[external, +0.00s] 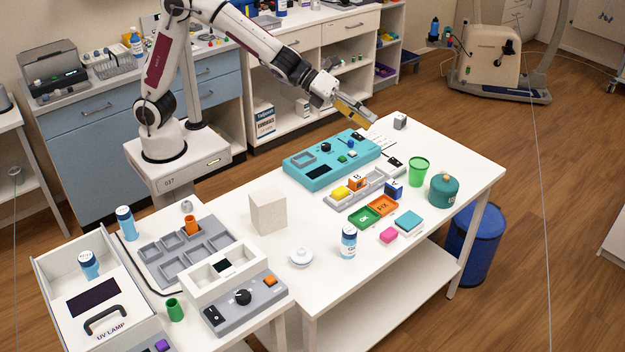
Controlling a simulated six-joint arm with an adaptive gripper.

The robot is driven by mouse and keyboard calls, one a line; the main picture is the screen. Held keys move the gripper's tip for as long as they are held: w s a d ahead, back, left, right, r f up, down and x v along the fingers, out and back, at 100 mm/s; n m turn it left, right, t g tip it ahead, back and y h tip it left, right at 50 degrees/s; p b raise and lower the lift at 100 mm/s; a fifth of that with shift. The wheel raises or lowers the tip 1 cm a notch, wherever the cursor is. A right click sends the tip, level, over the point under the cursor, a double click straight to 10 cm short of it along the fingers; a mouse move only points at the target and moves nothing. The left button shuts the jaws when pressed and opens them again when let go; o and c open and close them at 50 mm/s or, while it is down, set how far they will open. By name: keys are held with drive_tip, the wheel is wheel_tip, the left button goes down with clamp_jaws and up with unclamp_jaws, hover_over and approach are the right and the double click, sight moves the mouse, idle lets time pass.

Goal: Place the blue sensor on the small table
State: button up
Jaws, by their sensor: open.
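No part is clearly marked as the blue sensor; I cannot tell which it is. A blue cube (393,189) with a letter on it stands at the right end of a grey compartment tray (346,203). A small blue knob (351,143) is on the teal panel (333,174). My gripper (370,119) is open, above the back edge of the white table (465,150), beyond the teal panel's right end. Nothing shows clearly between its fingers. A lower white table (243,337) stands at the front left; I cannot tell if it is the small table.
Green (364,217) and orange (382,205) trays, a green cup (419,171), a teal pot (443,190), a white bottle (348,243) and a beige block (268,213) crowd the table. A UV lamp box (93,297) is at left. The table's far right is clear.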

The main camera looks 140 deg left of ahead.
drive_tip(key=w+a+f+m+h, duration=0.1)
drive_tip(key=w+a+f+m, duration=0.1)
drive_tip(key=a+f+m, duration=0.3)
drive_tip(key=m+t+h, duration=0.1)
drive_tip(key=m, duration=0.2)
hover_over(391, 180)
drive_tip(key=d, duration=0.4)
wheel_tip(391, 180, down, 7)
drive_tip(key=s+a+f+m+h, duration=0.1)
drive_tip(key=f+m, duration=0.1)
drive_tip(key=f, duration=0.2)
drive_tip(key=s+a+f+m+h, duration=0.1)
drive_tip(key=s+a+f+m, duration=0.1)
drive_tip(key=f+m, duration=0.1)
drive_tip(key=s+a+f+m+t+h, duration=0.1)
drive_tip(key=s+f+m, duration=0.1)
drive_tip(key=f, duration=0.3)
drive_tip(key=shift+a+f, duration=0.15)
drive_tip(key=shift+f, duration=0.2)
drive_tip(key=shift+s+f+m+h, duration=0.25)
drive_tip(key=shift+f+m+h, duration=0.05)
drive_tip(key=shift+f+m, duration=0.1)
drive_tip(key=shift+x, duration=1.35)
drive_tip(key=shift+r, duration=0.1)
drive_tip(key=shift+w, duration=0.1)
